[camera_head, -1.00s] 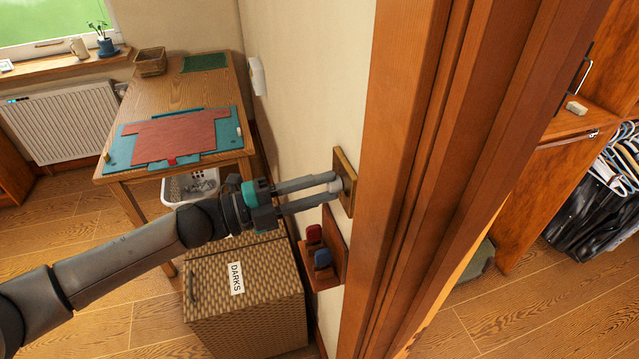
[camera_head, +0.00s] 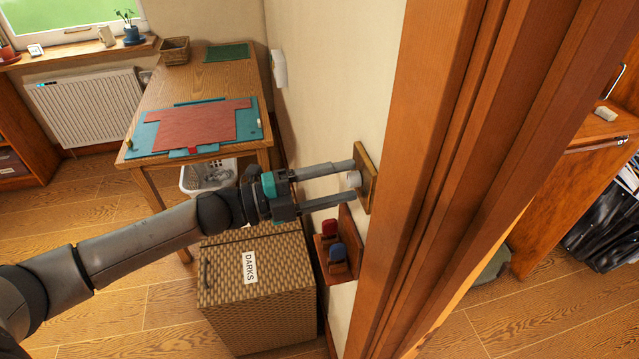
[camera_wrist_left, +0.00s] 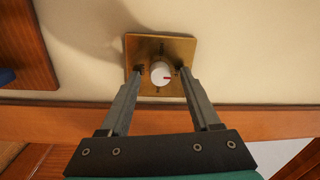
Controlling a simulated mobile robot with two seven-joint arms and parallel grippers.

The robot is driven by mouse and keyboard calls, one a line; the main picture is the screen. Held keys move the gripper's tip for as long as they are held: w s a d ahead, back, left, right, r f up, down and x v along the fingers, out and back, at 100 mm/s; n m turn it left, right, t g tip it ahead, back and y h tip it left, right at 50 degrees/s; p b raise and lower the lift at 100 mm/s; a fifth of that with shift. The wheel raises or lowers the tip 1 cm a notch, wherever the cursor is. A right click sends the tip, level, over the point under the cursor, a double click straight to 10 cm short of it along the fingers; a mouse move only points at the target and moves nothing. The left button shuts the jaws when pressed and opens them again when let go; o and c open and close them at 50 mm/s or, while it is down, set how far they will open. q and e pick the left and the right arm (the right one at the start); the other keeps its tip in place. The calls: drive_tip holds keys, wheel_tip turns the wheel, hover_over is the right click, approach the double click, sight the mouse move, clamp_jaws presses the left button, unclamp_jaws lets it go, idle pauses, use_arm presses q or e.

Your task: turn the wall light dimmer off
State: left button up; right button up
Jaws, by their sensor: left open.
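The wall light dimmer is a brass plate (camera_head: 367,172) with a white round knob (camera_head: 353,179), on the wall beside the wooden door frame. My left gripper (camera_head: 355,180) is open. Its fingers stand on either side of the knob, with gaps between them and the knob, and the fingertips are at or close to the plate. In the left wrist view the gripper (camera_wrist_left: 164,72) also shows its fingers spread. My right gripper is not in view.
A small wooden wall shelf (camera_head: 322,258) with red and blue items sits just below the dimmer. A wicker hamper (camera_head: 262,310) labelled DARKS stands beneath. The thick door frame (camera_head: 440,120) is close on the right. A wooden table (camera_head: 170,90) stands behind.

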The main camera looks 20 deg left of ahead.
use_arm(q)
drive_tip(key=shift+s+a+f, duration=0.1)
drive_tip(key=shift+s+a, duration=0.2)
drive_tip(key=shift+a, duration=0.15)
drive_tip(key=r+b+v, duration=0.1)
drive_tip(key=v, duration=1.3)
drive_tip(key=shift+f, duration=0.4)
drive_tip(key=shift+s, duration=0.1)
